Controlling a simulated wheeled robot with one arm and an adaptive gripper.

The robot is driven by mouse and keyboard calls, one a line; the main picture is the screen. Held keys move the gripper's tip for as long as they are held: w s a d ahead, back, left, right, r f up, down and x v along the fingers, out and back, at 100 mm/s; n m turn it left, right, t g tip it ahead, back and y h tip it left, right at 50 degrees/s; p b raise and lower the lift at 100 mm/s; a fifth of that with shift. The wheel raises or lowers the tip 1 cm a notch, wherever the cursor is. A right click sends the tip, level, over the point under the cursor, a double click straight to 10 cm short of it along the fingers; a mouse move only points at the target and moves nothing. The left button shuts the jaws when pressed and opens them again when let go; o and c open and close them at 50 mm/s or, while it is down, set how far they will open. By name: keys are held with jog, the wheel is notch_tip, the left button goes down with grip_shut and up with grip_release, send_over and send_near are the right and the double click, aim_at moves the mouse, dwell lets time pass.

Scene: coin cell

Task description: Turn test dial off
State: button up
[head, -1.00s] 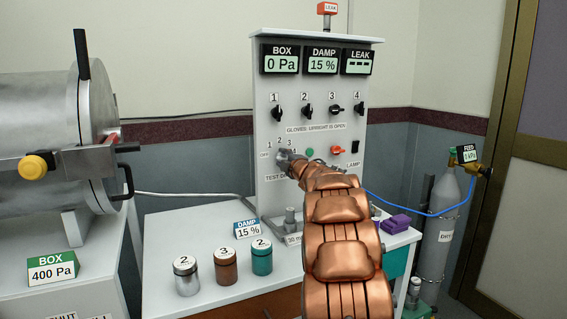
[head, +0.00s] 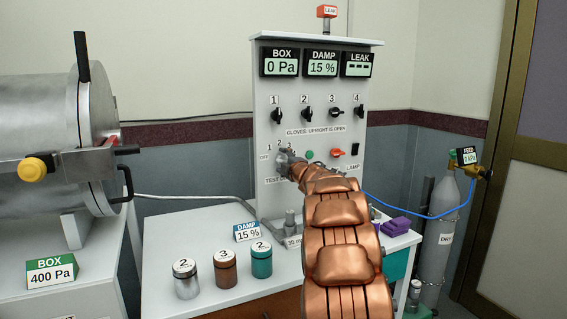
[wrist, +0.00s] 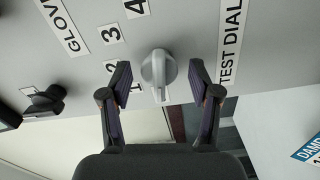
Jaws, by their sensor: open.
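The test dial (wrist: 158,72) is a round grey knob with a raised grip bar on the grey panel. In the wrist view, labels 2, 3 and 4 sit near it and a TEST DIAL label is to its right. My gripper (wrist: 161,80) is open, one dark finger on each side of the knob, with visible gaps. In the head view my gripper (head: 287,162) is at the dial and hides most of it. The OFF label (head: 263,156) shows to its left. I cannot tell which mark the knob points to.
The panel (head: 267,205) carries several black knobs, a green light, an orange-red lamp switch and displays. Three lidded jars (head: 225,267) stand on the white table (head: 165,235). A purple object (head: 396,226) lies right of my arm. A gas cylinder (head: 439,230) stands at right.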

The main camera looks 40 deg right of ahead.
jog(key=shift+s, duration=0.15)
jog(key=v, duration=1.1)
jog(key=shift+s+a, duration=0.2)
jog(key=shift+s, duration=0.15)
jog(key=shift+d, duration=0.1)
dwell(0.3)
